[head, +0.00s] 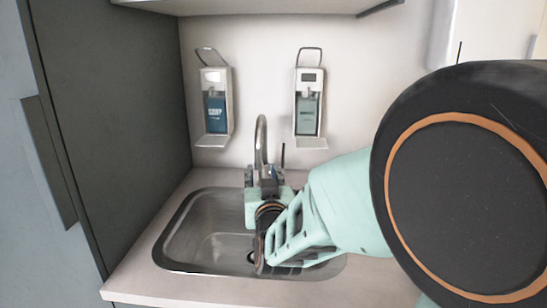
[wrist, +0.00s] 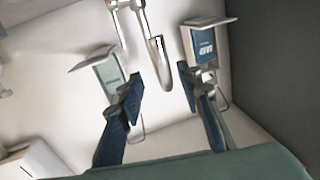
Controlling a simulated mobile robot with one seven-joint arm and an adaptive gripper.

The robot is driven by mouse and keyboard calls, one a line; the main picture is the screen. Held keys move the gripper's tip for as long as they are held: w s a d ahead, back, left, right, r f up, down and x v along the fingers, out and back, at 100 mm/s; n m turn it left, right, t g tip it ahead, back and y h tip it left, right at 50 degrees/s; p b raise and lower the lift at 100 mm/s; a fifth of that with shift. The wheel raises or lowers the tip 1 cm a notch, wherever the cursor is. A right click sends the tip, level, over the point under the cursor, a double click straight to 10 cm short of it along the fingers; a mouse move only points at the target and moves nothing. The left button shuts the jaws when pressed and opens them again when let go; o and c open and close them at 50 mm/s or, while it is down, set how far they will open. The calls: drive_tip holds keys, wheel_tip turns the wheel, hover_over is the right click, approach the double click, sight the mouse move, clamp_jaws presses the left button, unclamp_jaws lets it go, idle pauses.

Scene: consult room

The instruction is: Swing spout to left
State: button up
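The curved metal spout (head: 261,135) of the tap rises behind the sink in the head view. My gripper (head: 264,178) is in front of its lower part, above the sink, and hides the tap's base. In the wrist view the picture is turned over; the spout (wrist: 156,45) shows beyond and between my fingers. My gripper (wrist: 162,85) is open, with a clear gap between its two dark blue fingers. I cannot tell whether a finger touches the spout.
The steel sink (head: 185,235) is set in a pale counter (head: 135,275). Two wall dispensers, a left one (head: 214,105) and a right one (head: 308,105), hang behind the tap. A tall dark cabinet (head: 115,100) bounds the left side. The basin's left part is clear.

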sight(259, 158)
drive_tip(key=w, duration=0.3)
drive_tip(key=w+a, duration=0.1)
drive_tip(key=w, duration=0.6)
drive_tip(key=shift+w+a, duration=0.2)
drive_tip(key=shift+a, duration=0.2)
clamp_jaws()
